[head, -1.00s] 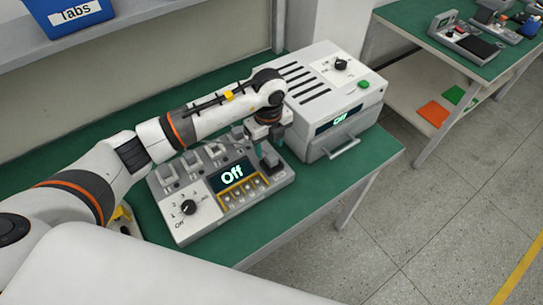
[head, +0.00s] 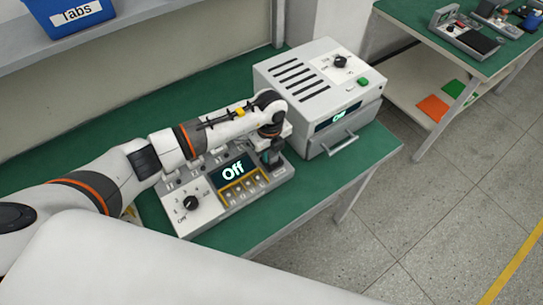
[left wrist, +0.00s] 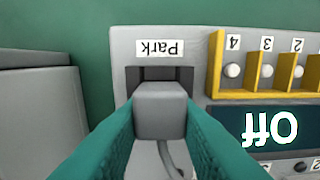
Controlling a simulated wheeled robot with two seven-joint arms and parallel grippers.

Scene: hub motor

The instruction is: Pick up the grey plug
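The grey plug (left wrist: 160,112) sits at the slot labelled Park (left wrist: 158,74) on the control panel, with its cable running off below in the left wrist view. My left gripper (left wrist: 160,103) has its two teal fingers on either side of the plug, close against its sides with no gap that I can see. In the head view my left gripper (head: 271,158) is low over the panel's right end, and the arm hides most of the plug there. My right gripper is not in view.
The grey control panel (head: 212,207) has a dial, an Off display and yellow-framed numbered slots (left wrist: 215,75). A grey box with a handle (head: 310,105) stands close right of the gripper. The green table (head: 365,160) is clear in front of the box.

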